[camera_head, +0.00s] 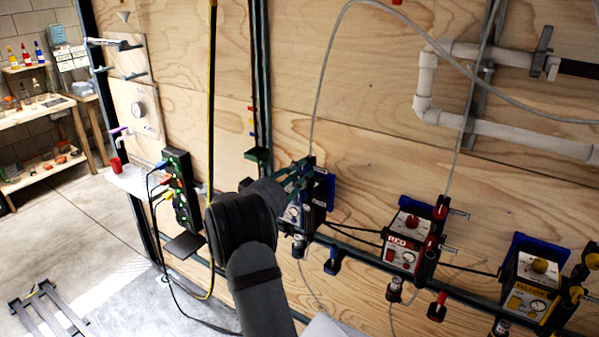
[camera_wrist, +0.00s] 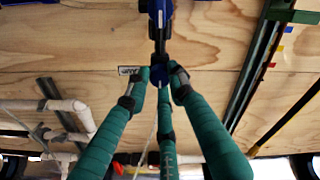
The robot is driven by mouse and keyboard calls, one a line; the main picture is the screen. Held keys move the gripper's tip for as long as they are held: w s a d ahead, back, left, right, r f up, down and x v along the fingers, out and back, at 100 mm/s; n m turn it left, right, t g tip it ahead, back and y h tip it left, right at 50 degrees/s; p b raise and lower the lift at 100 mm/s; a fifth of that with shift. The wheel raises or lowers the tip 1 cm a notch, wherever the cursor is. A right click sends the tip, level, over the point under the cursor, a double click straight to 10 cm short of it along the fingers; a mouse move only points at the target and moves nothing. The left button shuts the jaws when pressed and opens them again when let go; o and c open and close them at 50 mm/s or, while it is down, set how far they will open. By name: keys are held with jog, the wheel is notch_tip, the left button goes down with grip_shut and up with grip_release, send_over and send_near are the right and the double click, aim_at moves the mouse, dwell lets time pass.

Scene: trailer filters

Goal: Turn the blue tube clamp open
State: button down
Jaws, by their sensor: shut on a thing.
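The blue tube clamp (camera_wrist: 159,77) shows in the wrist view as a small round blue end below a dark stem with blue parts above it. My gripper (camera_wrist: 161,73) has teal fingers with dark tips, which are closed around this blue end from both sides. A third teal finger lies below it. In the head view, my gripper (camera_head: 301,172) reaches the top of the blue-backed filter unit (camera_head: 293,213), and my arm and fingers hide much of the clamp and part of the unit. I cannot tell the clamp's turn angle.
A red filter unit (camera_head: 406,241) and a yellow filter unit (camera_head: 533,286) stand to the right along the rail. A blue handle (camera_head: 332,262) hangs below the rail. White pipes (camera_head: 480,123) run on the wooden wall. A black power strip (camera_head: 182,192) with cables is left.

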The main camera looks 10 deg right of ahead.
jog(key=shift+s+d+f, duration=0.1)
jog(key=shift+f, duration=0.3)
jog(key=c, duration=2)
grip_release()
jog(key=o, duration=0.5)
jog(key=shift+r, duration=0.25)
jog(key=v, duration=1.2)
jog(key=shift+r, duration=0.1)
